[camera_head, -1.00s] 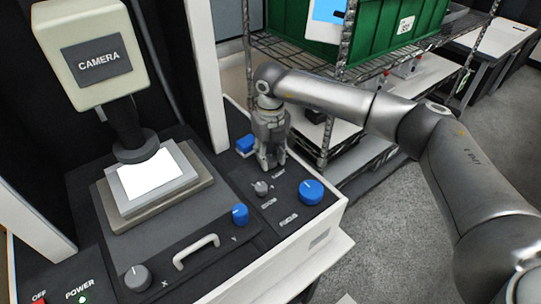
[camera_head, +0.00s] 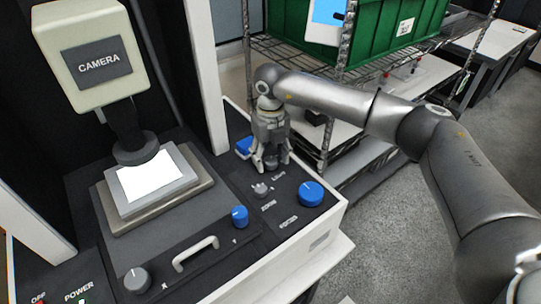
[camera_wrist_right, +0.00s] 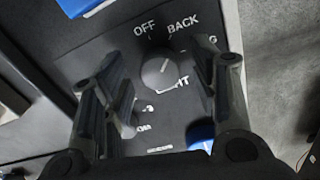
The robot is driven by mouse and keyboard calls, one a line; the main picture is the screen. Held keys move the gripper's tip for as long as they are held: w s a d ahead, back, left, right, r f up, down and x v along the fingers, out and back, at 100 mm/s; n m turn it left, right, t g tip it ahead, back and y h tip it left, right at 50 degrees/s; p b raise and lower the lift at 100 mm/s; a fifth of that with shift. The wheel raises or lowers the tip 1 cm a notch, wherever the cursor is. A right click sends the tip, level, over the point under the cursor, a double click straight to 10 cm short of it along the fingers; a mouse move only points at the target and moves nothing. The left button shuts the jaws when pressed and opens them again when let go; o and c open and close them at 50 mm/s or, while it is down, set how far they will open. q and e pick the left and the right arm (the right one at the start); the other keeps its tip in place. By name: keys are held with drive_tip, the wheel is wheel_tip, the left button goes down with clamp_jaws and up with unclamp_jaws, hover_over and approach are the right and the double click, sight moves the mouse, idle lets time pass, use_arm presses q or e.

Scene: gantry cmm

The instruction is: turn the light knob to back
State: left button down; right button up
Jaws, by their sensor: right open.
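The light knob (camera_wrist_right: 158,73) is a round grey dial on the dark panel, seen in the right wrist view. OFF and BACK are printed above it, and RING is partly covered by a finger. Its white pointer line leans up and slightly right, toward the BACK side. My left gripper is out of view.
A small grey zoom knob (camera_head: 261,189) and a large blue focus knob (camera_head: 311,193) sit close in front of the gripper. A blue control (camera_head: 244,146) lies just behind-left. The white machine column (camera_head: 206,75) and wire shelf (camera_head: 345,72) stand nearby.

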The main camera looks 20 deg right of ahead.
sight(271, 160)
wheel_tip(271, 160, up, 12)
idle(0.4)
drive_tip(key=shift+f, duration=0.1)
